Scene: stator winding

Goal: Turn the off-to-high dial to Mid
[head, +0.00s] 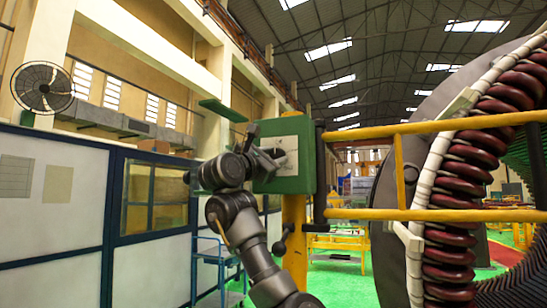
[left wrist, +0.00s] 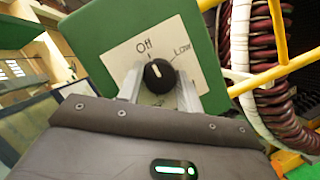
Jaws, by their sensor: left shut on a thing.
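The black dial (left wrist: 159,75) sits on a white label plate (left wrist: 118,62) on the front of a green box (head: 300,180). In the left wrist view the plate reads "Off" above the dial and "Low" to its upper right; other lettering is hidden behind the gripper. The dial's white mark points up, slightly left, towards "Off". My left gripper (left wrist: 159,88) is shut on the dial, one finger on each side. In the head view my left gripper (head: 272,159) reaches the front of the box. My right gripper is not in view.
The box is mounted on a yellow post (head: 294,240). Yellow rails (head: 440,127) run right from it, in front of the large stator with dark red coils (head: 450,225). A blue-framed partition (head: 110,215) stands at the left, with a blue cart (head: 212,262) near it.

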